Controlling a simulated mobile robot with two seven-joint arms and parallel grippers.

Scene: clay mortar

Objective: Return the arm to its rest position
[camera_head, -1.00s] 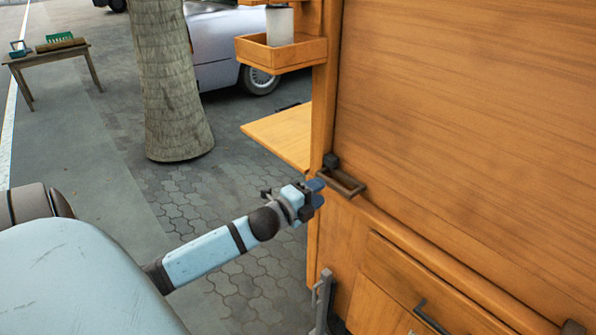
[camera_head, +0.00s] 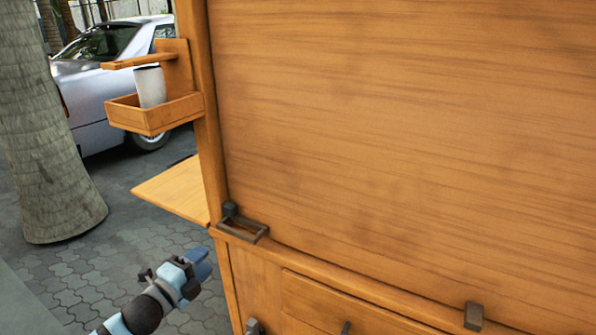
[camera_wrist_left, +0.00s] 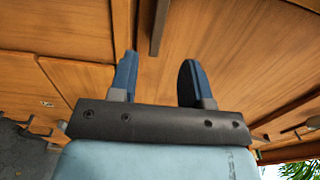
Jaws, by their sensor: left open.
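My left arm, light blue with dark joints, comes in at the lower left of the head view. Its left gripper (camera_head: 199,264) is near the front corner of a wooden cabinet (camera_head: 400,120). The gripper sits below and to the left of a dark bracket handle (camera_head: 248,231), apart from it in the picture. In the left wrist view the two blue fingers of the left gripper (camera_wrist_left: 157,75) are spread with nothing between them, and wooden panels fill the view beyond. My right gripper is not in view.
A wooden side shelf (camera_head: 175,190) sticks out left of the cabinet. Above it, a wooden box (camera_head: 150,117) holds a white cylinder (camera_head: 150,86). A tree trunk (camera_head: 45,130) and a silver car (camera_head: 90,90) stand behind on paving. The paved ground left of the cabinet is open.

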